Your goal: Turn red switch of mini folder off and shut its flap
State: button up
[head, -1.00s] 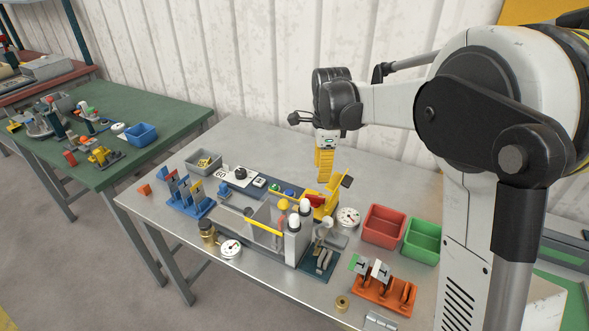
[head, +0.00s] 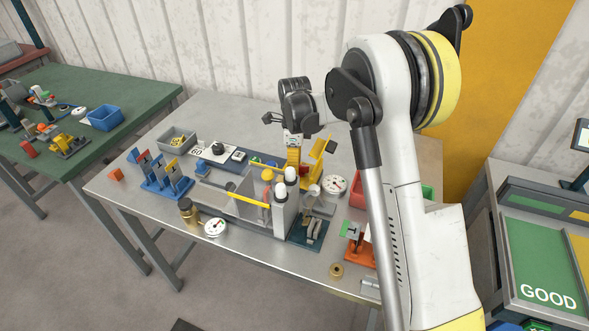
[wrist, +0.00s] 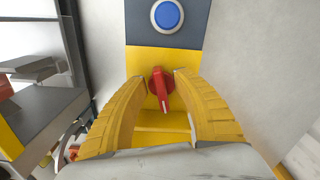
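In the wrist view a red rotary switch (wrist: 160,88) sits on a yellow plate (wrist: 145,61), its handle pointing down the picture and slightly right. My gripper (wrist: 160,76) has its two yellow fingers apart, one on each side of the switch, with gaps visible. In the head view my gripper (head: 293,170) points down at the yellow mini folder (head: 309,177) behind the grey machine. A raised, tilted yellow flap (head: 318,150) with a dark end stands at its right. The switch is hidden by the gripper in the head view.
A blue button (wrist: 167,16) on a dark panel is just beyond the switch. The grey bender (head: 284,214) with its yellow bar stands in front. A white dial (head: 335,185) lies to the right, beside a red bin (head: 357,195).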

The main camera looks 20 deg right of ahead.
jog(key=shift+f, duration=0.15)
jog(key=shift+c, duration=0.5)
grip_shut()
jog(key=shift+n, duration=0.4)
jog(key=n, duration=0.3)
jog(key=shift+s+n, duration=0.25)
jog(key=shift+n, duration=0.05)
jog(key=shift+s+n+p, duration=0.15)
jog(key=shift+n+p, duration=0.05)
jog(key=shift+n, duration=0.9)
jog(key=shift+s+n+p, duration=0.1)
jog(key=shift+n+p, duration=0.1)
jog(key=shift+n, duration=0.9)
